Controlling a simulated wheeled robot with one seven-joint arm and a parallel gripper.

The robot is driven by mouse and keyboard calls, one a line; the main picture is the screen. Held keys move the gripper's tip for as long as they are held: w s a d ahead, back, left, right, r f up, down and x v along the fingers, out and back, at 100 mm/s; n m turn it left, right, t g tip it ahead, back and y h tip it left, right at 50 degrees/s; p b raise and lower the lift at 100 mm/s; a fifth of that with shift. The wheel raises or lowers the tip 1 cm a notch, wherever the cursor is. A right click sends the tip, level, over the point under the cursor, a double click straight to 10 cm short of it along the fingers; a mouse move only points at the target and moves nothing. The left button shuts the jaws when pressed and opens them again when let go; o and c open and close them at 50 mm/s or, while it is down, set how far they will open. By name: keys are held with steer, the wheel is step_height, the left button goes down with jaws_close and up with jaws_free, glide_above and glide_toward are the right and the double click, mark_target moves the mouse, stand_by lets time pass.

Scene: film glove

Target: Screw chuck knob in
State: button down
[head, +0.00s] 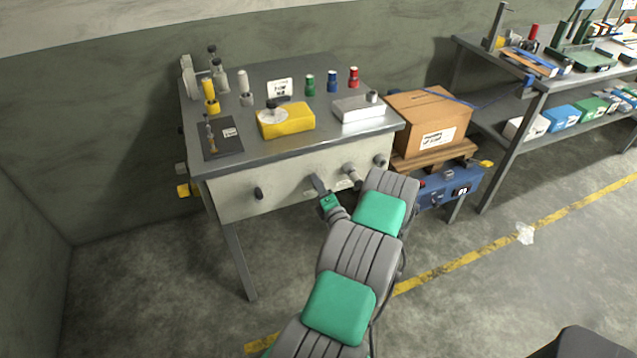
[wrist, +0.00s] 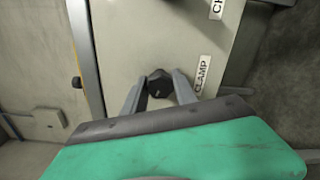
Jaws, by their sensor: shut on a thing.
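My gripper (wrist: 158,86) is at the front panel (wrist: 130,40) of the bench. Its two fingers are on either side of a black knob (wrist: 158,83) and shut on it. How far any knob is screwed in cannot be told.
Another black knob (head: 258,193) is on the panel's left. The bench top (head: 320,70) carries a yellow box (head: 285,121), a white block (head: 358,109) and several small bottles. A cardboard box (head: 430,120) stands right of the bench. The floor in front is mostly clear.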

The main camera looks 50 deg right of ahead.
steer(key=shift+s+a+f, duration=0.1)
steer(key=shift+a+f, duration=0.05)
steer(key=shift+f, duration=0.15)
steer(key=c, duration=1.4)
jaws_free()
steer(key=o, duration=0.4)
steer(key=shift+r, duration=0.25)
steer(key=shift+f+b, duration=0.1)
steer(key=shift+b, duration=0.25)
